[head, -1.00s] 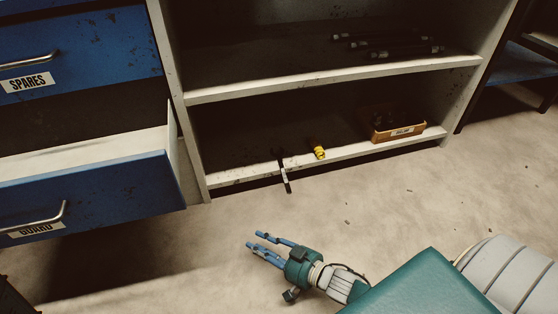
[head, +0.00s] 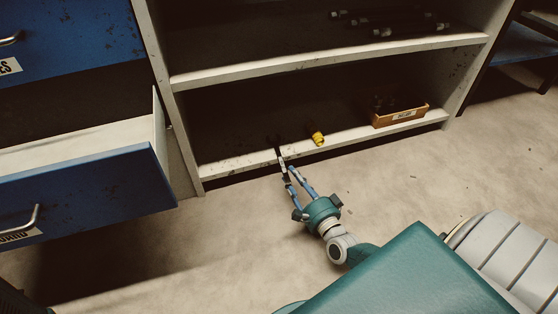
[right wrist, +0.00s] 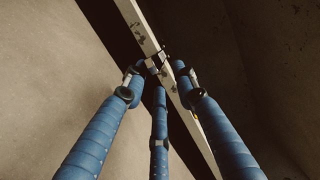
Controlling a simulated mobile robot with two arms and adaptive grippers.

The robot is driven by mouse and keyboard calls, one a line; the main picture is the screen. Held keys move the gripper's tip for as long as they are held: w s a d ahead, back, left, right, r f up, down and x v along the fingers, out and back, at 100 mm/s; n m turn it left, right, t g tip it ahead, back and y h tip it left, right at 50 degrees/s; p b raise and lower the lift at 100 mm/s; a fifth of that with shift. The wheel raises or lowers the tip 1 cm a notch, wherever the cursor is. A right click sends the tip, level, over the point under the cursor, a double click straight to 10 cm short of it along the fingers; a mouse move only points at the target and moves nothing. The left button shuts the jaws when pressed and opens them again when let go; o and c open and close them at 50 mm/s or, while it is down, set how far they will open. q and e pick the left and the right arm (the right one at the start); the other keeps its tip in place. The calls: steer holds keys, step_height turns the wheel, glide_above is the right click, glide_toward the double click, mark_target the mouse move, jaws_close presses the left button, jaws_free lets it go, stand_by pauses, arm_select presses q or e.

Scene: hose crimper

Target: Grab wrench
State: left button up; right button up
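A dark wrench with a light band (head: 282,161) lies on the lower shelf of the cabinet, its handle sticking out over the front edge. My right gripper (head: 289,178) is just in front of that edge, its blue fingers reaching up to the handle end. In the right wrist view, the fingers (right wrist: 159,70) are spread, with the wrench (right wrist: 154,63) showing between and beyond their tips. Contact with the wrench cannot be told. The wrench's far end is dim in the shelf's shadow. My left gripper is not in view.
A yellow piece (head: 318,138) and an orange box of dark parts (head: 400,117) sit to the right on the lower shelf (head: 235,165). Black rods (head: 400,30) lie on the upper shelf. An open blue drawer (head: 90,195) juts out at left.

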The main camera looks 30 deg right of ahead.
mark_target(282, 166)
steer(key=w+b, duration=0.2)
steer(key=w, duration=0.1)
steer(key=w+b, duration=0.1)
steer(key=w, duration=0.1)
steer(key=shift+w+d+r+b, duration=0.2)
steer(key=shift+w+d+b, duration=0.05)
steer(key=shift+b, duration=0.1)
steer(key=shift+w+r, duration=0.15)
jaws_close()
